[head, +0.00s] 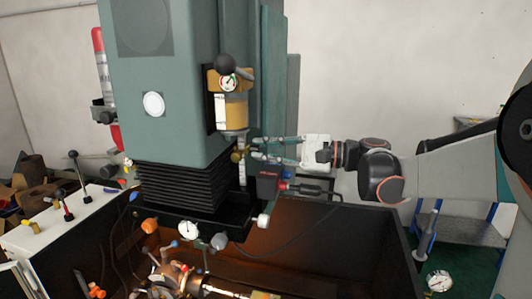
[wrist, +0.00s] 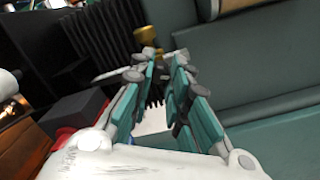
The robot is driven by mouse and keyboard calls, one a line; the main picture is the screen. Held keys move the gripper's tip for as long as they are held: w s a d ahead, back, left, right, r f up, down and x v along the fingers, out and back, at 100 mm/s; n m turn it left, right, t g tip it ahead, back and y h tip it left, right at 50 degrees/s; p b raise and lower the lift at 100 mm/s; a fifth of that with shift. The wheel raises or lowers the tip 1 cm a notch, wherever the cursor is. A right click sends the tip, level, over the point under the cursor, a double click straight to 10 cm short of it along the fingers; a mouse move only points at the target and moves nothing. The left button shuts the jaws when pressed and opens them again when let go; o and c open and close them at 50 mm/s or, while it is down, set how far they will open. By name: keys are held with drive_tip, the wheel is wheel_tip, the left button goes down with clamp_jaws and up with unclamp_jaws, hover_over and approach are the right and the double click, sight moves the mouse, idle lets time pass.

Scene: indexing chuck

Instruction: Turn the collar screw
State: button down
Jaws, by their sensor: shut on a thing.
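My gripper (head: 254,148) reaches in from the right, its two teal fingers pointing left at the side of the machine head. A small brass screw (head: 237,157), which looks like the collar screw, sits at the fingertips, just below the yellow cylinder. In the wrist view my gripper (wrist: 163,56) has its fingers drawn close together, with the brass piece (wrist: 147,36) at their tips. The fingers are shut on it, though the contact itself is small and partly hidden by the fingertips.
The green machine column (head: 185,90) and black bellows (head: 180,187) stand left of the fingers. A dark box with a red part (head: 268,183) hangs close under my gripper. A ball-ended lever (head: 224,63) and yellow cylinder (head: 235,112) are above. A cable loops below.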

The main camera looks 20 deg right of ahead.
drive_tip(key=c, duration=1.5)
unclamp_jaws()
drive_tip(key=v, duration=1.2)
